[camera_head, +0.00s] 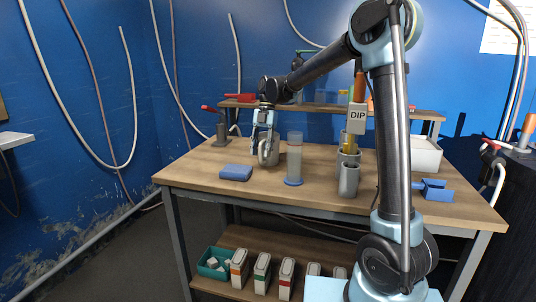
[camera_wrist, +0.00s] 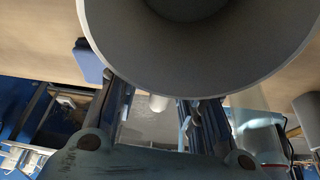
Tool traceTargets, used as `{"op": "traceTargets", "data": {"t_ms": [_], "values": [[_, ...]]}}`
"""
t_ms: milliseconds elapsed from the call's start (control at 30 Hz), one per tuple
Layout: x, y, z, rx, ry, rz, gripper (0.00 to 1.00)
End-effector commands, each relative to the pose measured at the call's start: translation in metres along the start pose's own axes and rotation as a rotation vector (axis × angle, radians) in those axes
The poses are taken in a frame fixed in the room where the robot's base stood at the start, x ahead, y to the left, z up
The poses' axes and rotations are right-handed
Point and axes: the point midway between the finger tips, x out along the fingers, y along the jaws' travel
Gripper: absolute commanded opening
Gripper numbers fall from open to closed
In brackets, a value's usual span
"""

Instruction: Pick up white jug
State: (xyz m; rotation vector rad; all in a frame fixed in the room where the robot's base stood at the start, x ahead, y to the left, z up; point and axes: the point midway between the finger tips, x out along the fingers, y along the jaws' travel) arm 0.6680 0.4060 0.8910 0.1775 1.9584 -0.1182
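A pale grey-white jug (camera_head: 270,154) stands on the wooden table, left of a clear cylinder with a blue base. My gripper (camera_head: 264,128) points down at the jug's upper part, and its fingers partly cover it. In the wrist view, a large pale round rim (camera_wrist: 200,60), apparently the jug's, fills the top and hides the fingertips. My gripper (camera_wrist: 157,112) shows two fingers spread apart there. A small pale piece (camera_wrist: 158,103) shows between them without visibly touching either; I cannot tell whether it is the handle.
A blue block (camera_head: 236,172) lies at the front left, and the clear cylinder (camera_head: 294,160) stands close right. Grey jugs (camera_head: 349,181) stand further right. A white bin (camera_head: 426,155) and blue piece (camera_head: 432,190) are at the right. A raised shelf (camera_head: 330,108) runs behind.

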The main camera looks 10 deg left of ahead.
Motion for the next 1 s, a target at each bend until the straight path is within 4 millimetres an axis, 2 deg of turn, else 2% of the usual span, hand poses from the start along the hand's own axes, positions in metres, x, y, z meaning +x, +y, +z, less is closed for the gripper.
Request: {"op": "traceTargets", "data": {"t_ms": [167,300,333,767,1000], "values": [[0.0,0.0,0.0,0.0,0.0,0.0,0.34],[0.0,0.0,0.0,0.0,0.0,0.0,0.03],[0.0,0.0,0.0,0.0,0.0,0.0,0.0],[-0.004,0.0,-0.002,0.0,0.0,0.0,0.0],[-0.036,0.0,-0.015,0.0,0.0,0.0,0.0]]}}
